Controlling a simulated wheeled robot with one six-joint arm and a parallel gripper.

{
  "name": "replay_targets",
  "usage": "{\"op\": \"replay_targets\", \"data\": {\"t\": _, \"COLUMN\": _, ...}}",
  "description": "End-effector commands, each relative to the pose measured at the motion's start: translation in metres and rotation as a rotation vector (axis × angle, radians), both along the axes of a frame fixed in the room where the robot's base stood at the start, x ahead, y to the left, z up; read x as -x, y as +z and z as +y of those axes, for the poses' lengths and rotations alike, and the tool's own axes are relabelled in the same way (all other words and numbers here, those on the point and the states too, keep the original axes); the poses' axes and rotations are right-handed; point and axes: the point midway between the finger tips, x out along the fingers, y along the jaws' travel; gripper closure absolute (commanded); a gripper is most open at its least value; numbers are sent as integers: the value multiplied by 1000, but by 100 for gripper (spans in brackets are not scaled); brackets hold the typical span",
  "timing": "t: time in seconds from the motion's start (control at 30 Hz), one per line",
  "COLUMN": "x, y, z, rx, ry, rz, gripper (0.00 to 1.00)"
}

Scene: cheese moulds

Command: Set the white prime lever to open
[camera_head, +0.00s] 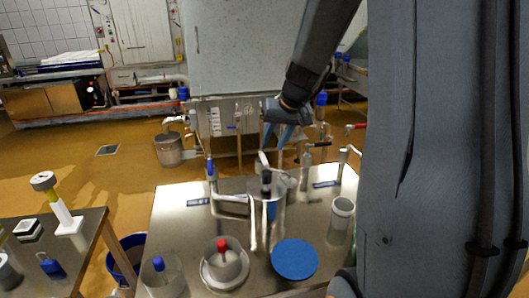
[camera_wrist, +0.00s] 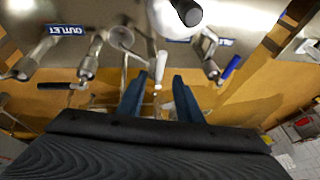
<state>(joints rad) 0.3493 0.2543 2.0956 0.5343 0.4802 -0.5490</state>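The white prime lever (camera_wrist: 160,65) shows in the wrist view as a short white handle just beyond and between my fingertips. In the head view a white handle (camera_head: 263,159) stands at the back of the steel table, close below my fingers. My gripper (camera_head: 275,148) points down there with its two blue fingers apart. In the wrist view my gripper (camera_wrist: 158,82) is open, with a clear gap between the fingers. I cannot tell whether either finger touches the lever. The lever's lower part and pivot are partly hidden.
Pipes with a blue-handled valve (camera_head: 210,168), a black-handled valve (camera_head: 318,144) and a red-handled valve (camera_head: 355,126) flank the spot. The steel table (camera_head: 180,222) bears a blue disc (camera_head: 295,259) and several cups. A side table (camera_head: 92,222) stands at left. Open floor lies behind.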

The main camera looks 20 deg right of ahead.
Motion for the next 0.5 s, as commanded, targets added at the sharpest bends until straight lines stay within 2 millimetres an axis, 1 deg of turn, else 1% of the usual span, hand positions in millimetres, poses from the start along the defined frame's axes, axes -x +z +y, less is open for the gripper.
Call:
{"op": "replay_targets", "data": {"t": 0.07, "x": -3, "y": -6, "z": 2, "rx": -1, "ry": 0, "rz": 1, "gripper": 68}}
{"op": "replay_targets", "data": {"t": 0.4, "x": -21, "y": -48, "z": 7, "rx": -2, "ry": 1, "rz": 4, "gripper": 68}}
{"op": "replay_targets", "data": {"t": 0.5, "x": -26, "y": -58, "z": 8, "rx": -1, "ry": 1, "rz": 2, "gripper": 68}}
